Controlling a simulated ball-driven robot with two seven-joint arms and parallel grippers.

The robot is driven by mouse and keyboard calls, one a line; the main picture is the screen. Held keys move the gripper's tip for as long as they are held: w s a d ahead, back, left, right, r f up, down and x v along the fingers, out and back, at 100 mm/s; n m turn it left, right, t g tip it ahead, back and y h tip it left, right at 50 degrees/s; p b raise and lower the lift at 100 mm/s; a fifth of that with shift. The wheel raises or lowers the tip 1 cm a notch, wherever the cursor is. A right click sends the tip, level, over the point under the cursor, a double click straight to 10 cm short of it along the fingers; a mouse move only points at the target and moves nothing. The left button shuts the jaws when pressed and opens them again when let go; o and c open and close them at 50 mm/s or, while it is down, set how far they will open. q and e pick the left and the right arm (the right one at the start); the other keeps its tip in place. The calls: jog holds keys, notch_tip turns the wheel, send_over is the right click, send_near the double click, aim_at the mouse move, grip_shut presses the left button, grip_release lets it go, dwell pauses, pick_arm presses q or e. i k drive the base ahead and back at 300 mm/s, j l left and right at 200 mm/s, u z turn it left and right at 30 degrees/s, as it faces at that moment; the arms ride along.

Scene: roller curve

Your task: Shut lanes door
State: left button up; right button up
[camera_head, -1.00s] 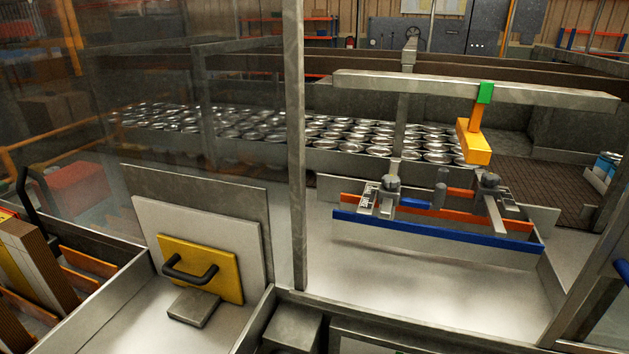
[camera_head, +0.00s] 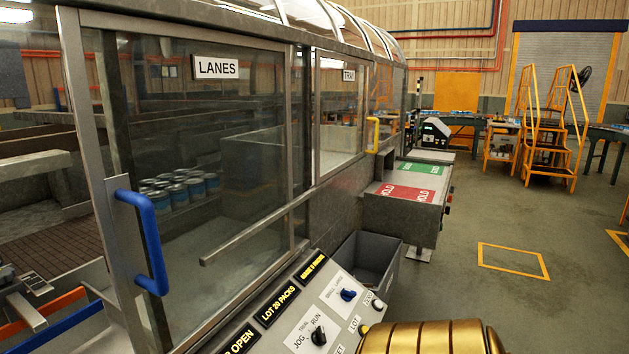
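The LANES door (camera_head: 215,120) is a glass panel in a grey metal frame, in the left half of the head view, with a LANES label (camera_head: 216,68) near its top. A blue bar handle (camera_head: 150,243) is fixed to its left upright. Left of that upright I see into the machine with no glass visible in front. Neither of my grippers is in view.
The TRAY door (camera_head: 338,110) with a yellow handle is to the right. Below are a control panel (camera_head: 318,318), whose display partly reads "OPEN", a grey bin (camera_head: 362,268) and a HOLD shelf (camera_head: 408,193). A gold ribbed shape, perhaps mine, is at the bottom. Open floor lies right.

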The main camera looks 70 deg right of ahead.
aim_at(114, 202)
jog(key=z, duration=1.6)
jog(key=k+l, duration=0.05)
